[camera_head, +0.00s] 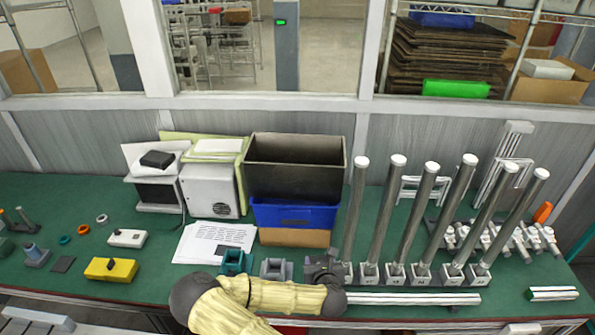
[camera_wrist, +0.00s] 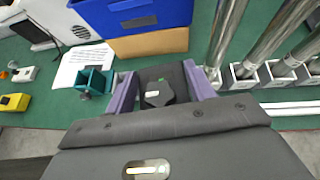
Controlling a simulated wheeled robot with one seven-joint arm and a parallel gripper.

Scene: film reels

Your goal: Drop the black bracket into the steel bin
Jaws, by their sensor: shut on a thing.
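The black bracket (camera_wrist: 163,84) is dark and blocky and sits between the two purple-grey fingers of my gripper (camera_wrist: 162,82) in the wrist view. The fingers are shut on it. In the head view my gripper (camera_head: 325,268) is low over the front of the green bench, left of the steel posts; the bracket is hard to tell from the gripper there. The steel bin (camera_head: 294,150) is a dark, open-topped box at the back, resting on a blue bin (camera_head: 291,214). It is behind and slightly left of my gripper. Its floor is hidden.
A teal bracket (camera_head: 235,262) and a grey bracket (camera_head: 275,269) lie left of my gripper. Tall steel posts (camera_head: 403,215) stand close on the right. A cardboard box (camera_head: 294,237) supports the blue bin. A white fan box (camera_head: 211,191) stands left of the bins.

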